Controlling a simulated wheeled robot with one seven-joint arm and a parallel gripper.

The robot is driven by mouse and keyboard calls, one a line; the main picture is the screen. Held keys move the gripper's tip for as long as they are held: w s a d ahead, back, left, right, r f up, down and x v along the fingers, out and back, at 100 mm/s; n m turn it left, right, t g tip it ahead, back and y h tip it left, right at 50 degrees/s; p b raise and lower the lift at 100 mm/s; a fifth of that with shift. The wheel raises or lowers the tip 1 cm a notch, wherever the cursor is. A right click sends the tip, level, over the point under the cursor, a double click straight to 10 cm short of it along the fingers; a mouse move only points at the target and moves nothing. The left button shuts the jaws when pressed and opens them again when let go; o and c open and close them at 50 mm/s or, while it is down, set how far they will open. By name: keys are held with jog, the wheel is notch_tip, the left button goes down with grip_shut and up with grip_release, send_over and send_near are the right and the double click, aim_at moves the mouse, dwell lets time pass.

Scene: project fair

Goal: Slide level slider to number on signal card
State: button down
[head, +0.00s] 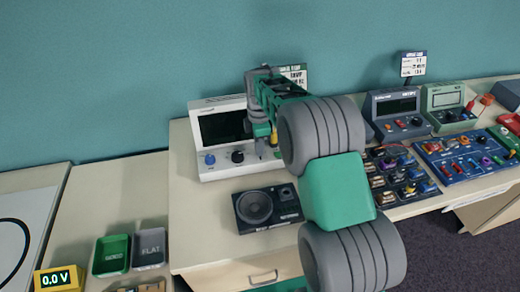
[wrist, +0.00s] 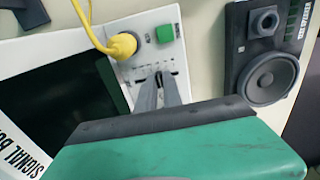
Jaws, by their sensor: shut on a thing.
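A white card (head: 296,76) stands behind the box, partly covered by my arm. Its number is not legible.
A yellow plug with its cable (wrist: 122,45) and a green button (wrist: 165,34) sit close beside my fingers. A black speaker (head: 240,210) lies in front of the box. Other instruments (head: 398,113) crowd the bench to the right.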

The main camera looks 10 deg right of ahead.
jog(key=c, duration=1.5)
grip_release()
jog(key=shift+r, duration=0.1)
notch_tip(320, 180, up, 8)
jog(key=shift+f+b, duration=0.15)
jog(key=shift+b, duration=0.55)
jog(key=s+r+m+t, duration=0.2)
jog(key=s+r+m, duration=0.3)
jog(key=s+m, duration=0.6)
jog(key=s+f+m, duration=0.1)
jog(key=s+m, duration=0.1)
jog(key=s, duration=0.2)
jog(key=s+f+m+t, duration=0.1)
jog(key=s+m, duration=0.1)
jog(key=s, duration=0.3)
jog(key=s+f+m, duration=0.1)
jog(key=s+m, duration=0.1)
jog(key=s, duration=0.2)
jog(key=shift+s+f+m+t, duration=0.35)
jog(key=shift+f+m+t, duration=0.05)
